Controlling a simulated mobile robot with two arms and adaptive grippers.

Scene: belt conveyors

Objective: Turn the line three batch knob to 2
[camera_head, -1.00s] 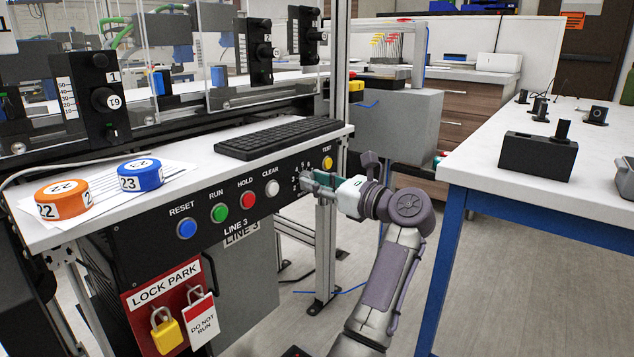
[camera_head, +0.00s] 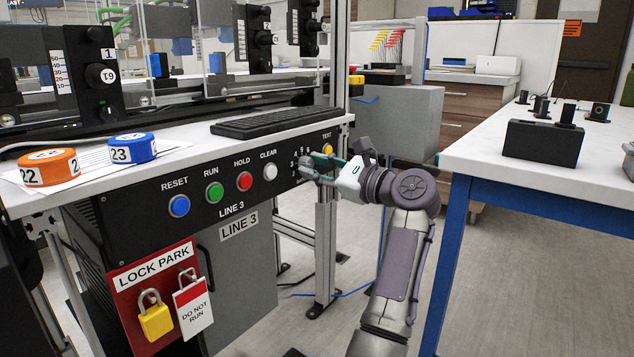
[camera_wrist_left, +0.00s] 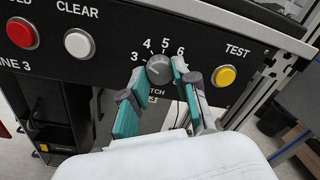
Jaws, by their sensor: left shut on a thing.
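The line three batch knob (camera_wrist_left: 159,69) is a small round grey dial on the black LINE 3 panel (camera_head: 238,212), between the white CLEAR button (camera_head: 270,171) and the yellow TEST button (camera_head: 327,150). In the left wrist view, the numbers 3, 4, 5 and 6 show around its upper side; its lower-left side is partly covered, and I cannot tell which number it points to. My left gripper (camera_head: 316,166) is shut on the knob, with one teal finger on each side in the left wrist view (camera_wrist_left: 158,76). My right gripper is not in view.
RESET (camera_head: 178,205), RUN (camera_head: 213,192) and HOLD (camera_head: 244,181) buttons sit left along the panel. A keyboard (camera_head: 275,122) and tape-like rolls (camera_head: 132,148) lie above it. A lock board (camera_head: 153,263) hangs below. A white table (camera_head: 575,190) stands right.

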